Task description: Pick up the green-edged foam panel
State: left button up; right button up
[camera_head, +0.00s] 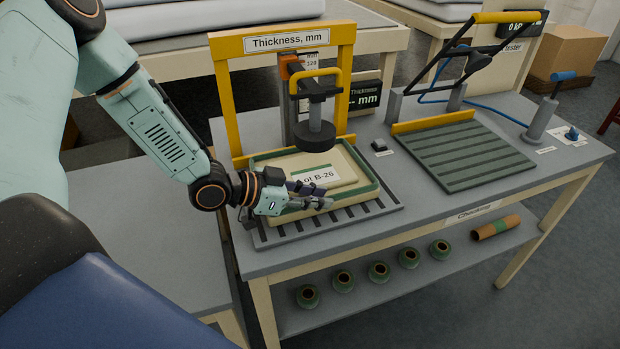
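The green-edged foam panel (338,165) is a cream block with a green border and a label ending "ot B-26". It lies on the dark slatted plate (375,207) of the thickness gauge, below the round black presser foot (314,136). My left gripper (322,197) is at the panel's left front part, with its fingers pointing right across it and hiding part of the label and the near-left side. I cannot tell whether the fingers touch or grip the panel. My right gripper is not in view.
The yellow gauge frame (345,85) stands around the panel's back. To the right are a ribbed green-grey plate (460,155) with a hinged lever frame (455,55), and a blue-handled post (545,110).

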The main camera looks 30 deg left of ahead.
pick_arm(q)
jog(key=shift+w+d+f, duration=0.15)
jog(key=shift+w, duration=0.2)
jog(key=c, duration=0.4)
jog(key=shift+s, duration=0.1)
grip_shut()
jog(key=shift+s, duration=0.15)
jog(key=shift+w, duration=0.25)
